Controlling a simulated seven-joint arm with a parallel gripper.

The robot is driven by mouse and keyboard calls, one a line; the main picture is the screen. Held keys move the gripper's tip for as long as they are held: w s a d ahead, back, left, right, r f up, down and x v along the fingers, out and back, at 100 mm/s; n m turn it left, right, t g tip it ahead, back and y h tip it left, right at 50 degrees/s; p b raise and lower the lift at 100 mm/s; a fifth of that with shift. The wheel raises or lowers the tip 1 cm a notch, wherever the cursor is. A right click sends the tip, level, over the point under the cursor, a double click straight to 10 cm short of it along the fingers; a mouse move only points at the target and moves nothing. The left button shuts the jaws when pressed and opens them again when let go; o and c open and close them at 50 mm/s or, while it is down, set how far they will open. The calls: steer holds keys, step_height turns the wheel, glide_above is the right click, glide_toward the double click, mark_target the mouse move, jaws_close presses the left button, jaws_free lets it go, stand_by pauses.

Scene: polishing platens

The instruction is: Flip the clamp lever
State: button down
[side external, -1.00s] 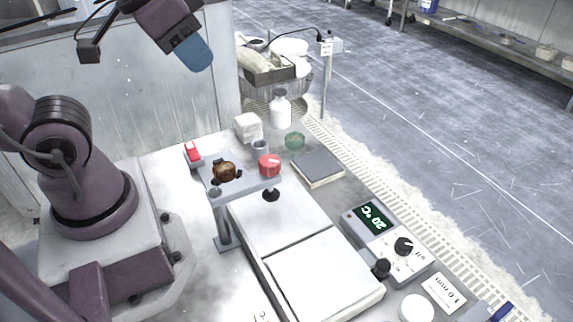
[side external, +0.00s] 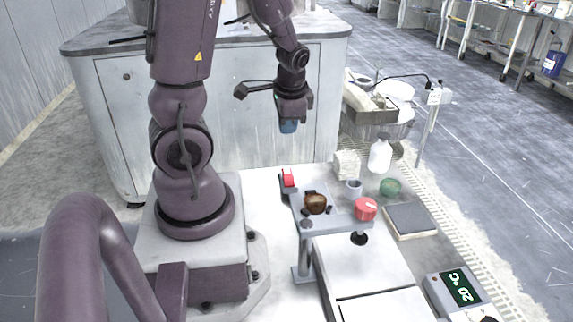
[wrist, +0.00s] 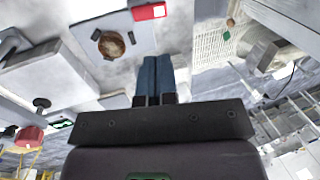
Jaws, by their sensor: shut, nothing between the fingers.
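A small red-topped piece on a grey base (side external: 288,178), which looks like the clamp lever, sits at the left back corner of the grey raised plate (side external: 345,222). Its red part also shows at the top of the wrist view (wrist: 150,11). A brown lump (side external: 316,203) sits between dark holders on the plate; it also shows in the wrist view (wrist: 110,44). My gripper (side external: 288,127) has blue fingers, pressed together and empty in the wrist view (wrist: 153,80). It points down above and behind the red piece, apart from it.
A red knob (side external: 365,209) stands at the plate's right end. A grey cup (side external: 354,188), green lump (side external: 390,187), white bottle (side external: 380,156) and dark flat pad (side external: 411,219) stand to the right. A control box with a display (side external: 461,290) is at front right.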

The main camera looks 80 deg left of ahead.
mark_target(286, 171)
steer(key=x, duration=1.4)
steer(key=shift+w+d, duration=0.1)
steer(key=shift+f, duration=0.1)
